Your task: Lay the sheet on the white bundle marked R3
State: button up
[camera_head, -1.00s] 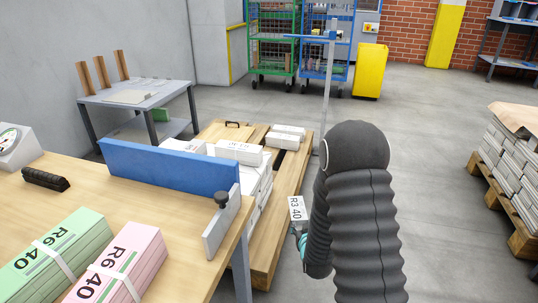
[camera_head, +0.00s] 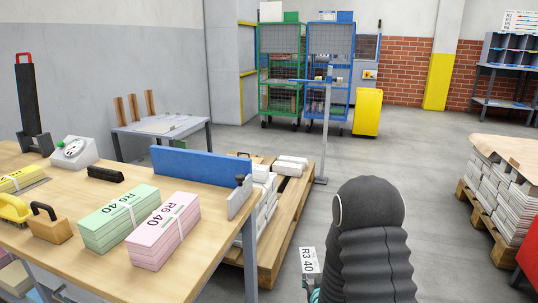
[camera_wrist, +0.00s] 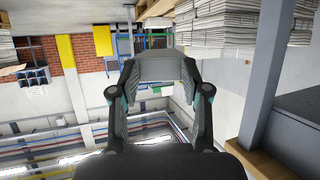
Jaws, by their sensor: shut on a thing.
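A small white sheet marked R3 40 (camera_head: 308,261) is held upright by my gripper (camera_head: 313,290) at the bottom of the head view. Only a teal bit of the gripper shows there, beside my dark arm. In the wrist view my gripper's two fingers (camera_wrist: 159,76) have a grey flat shape between their tips; I cannot tell if it is the sheet. White bundles (camera_head: 292,163) lie on a wooden pallet (camera_head: 284,222) beyond the table, left of the sheet. No R3 mark can be read on them, and the blue board hides part of the stack.
A wooden table (camera_head: 190,266) on the left holds a green bundle (camera_head: 120,217), a pink R6 40 bundle (camera_head: 163,230) and a blue board (camera_head: 200,166). A loaded pallet (camera_head: 490,212) stands at right. Grey floor (camera_head: 420,160) lies clear between the pallets.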

aim_at(287, 169)
jog(key=z, duration=1.45)
jog(key=i, duration=1.9)
jog(key=u, duration=1.4)
